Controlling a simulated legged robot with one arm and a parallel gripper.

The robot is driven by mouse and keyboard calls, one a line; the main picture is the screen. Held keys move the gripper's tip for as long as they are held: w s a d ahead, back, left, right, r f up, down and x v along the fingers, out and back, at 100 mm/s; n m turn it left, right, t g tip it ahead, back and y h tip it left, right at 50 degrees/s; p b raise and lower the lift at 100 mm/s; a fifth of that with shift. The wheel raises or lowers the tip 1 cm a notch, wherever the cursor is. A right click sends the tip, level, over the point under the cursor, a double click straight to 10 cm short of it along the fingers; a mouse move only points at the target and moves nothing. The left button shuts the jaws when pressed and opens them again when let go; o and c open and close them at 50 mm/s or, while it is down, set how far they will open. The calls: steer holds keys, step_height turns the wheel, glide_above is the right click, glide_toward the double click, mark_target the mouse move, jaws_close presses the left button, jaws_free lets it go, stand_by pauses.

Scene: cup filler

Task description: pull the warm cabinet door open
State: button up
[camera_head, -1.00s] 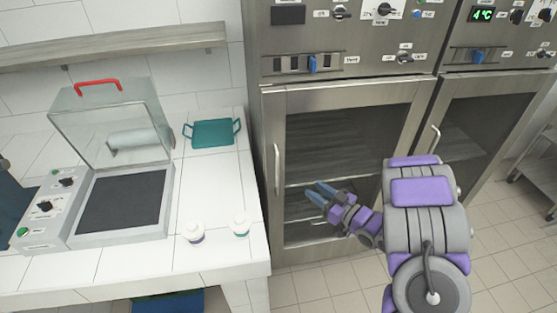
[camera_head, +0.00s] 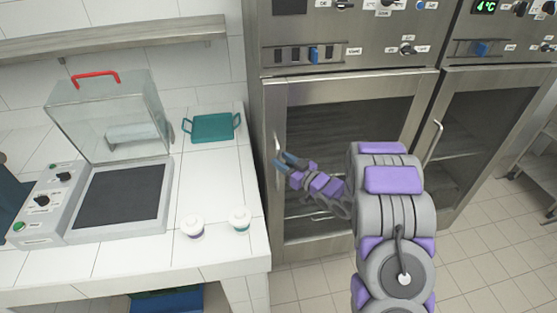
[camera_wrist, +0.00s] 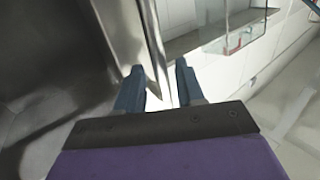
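The left cabinet door (camera_head: 330,93), a steel frame with a dark window, is shut in the head view; its neighbour's display reads 4°C. Its vertical bar handle (camera_head: 278,165) is on the door's left side.
The right cabinet (camera_head: 480,120) has its own handle (camera_head: 432,142). A white tiled counter (camera_head: 215,165) stands close on the left, holding a clear-lidded machine (camera_head: 120,200), a teal tray (camera_head: 211,127) and two small cups. Tiled floor is free in front of the cabinets.

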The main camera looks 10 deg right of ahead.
steer(key=shift+x, duration=1.15)
steer(key=shift+c, duration=0.4)
jaws_close()
